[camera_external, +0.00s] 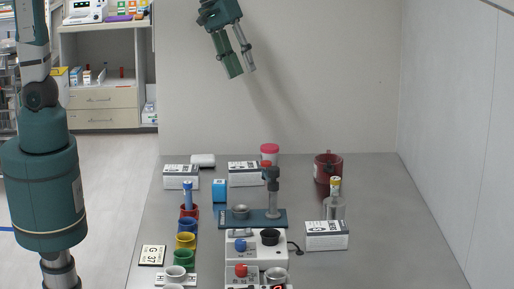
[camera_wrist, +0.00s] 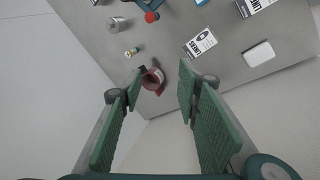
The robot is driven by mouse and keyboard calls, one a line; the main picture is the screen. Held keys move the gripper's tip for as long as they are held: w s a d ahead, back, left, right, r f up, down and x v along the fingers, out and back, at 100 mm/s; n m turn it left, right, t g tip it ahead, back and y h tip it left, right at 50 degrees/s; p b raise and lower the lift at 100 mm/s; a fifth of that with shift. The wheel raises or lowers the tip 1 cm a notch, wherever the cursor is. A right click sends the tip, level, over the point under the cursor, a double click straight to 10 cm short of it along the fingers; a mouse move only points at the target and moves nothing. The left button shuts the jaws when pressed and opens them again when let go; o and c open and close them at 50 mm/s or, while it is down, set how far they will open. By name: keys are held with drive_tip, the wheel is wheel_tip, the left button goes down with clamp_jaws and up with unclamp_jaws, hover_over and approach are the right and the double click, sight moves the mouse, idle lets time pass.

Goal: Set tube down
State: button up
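A blue tube (camera_external: 188,191) stands upright in the red cup (camera_external: 189,211), at the far end of a row of coloured cups on the grey table. My gripper (camera_external: 243,72) is high above the far part of the table, well clear of everything on it. In the wrist view my gripper (camera_wrist: 160,72) has its green fingers wide apart. Nothing is between them; the dark red mug (camera_wrist: 155,84) shows far below, beyond the fingertips. I cannot make out the tube in the wrist view.
White boxes (camera_external: 181,177), a red-capped jar (camera_external: 269,153), the mug (camera_external: 328,166) and a bottle (camera_external: 335,206) stand around a blue-based stand (camera_external: 252,219). Devices fill the near middle. The table's right side (camera_external: 390,230) is clear. A wall (camera_external: 330,70) rises behind.

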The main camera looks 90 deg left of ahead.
drive_tip(key=s+a+f+m+t+y, duration=0.1)
drive_tip(key=s+m, duration=0.4)
drive_tip(key=s, duration=0.7)
drive_tip(key=s+a+f+m+t+y, duration=0.1)
drive_tip(key=s+a+m, duration=0.3)
drive_tip(key=s, duration=0.9)
drive_tip(key=shift+a+f+m+t, duration=0.15)
drive_tip(key=shift+f+m+t, duration=0.3)
drive_tip(key=shift+m+t, duration=0.05)
drive_tip(key=shift+f, duration=0.1)
wheel_tip(320, 180, down, 17)
drive_tip(key=b, duration=1.7)
drive_tip(key=shift+f+b, duration=0.15)
drive_tip(key=shift+b, duration=0.15)
idle(2.2)
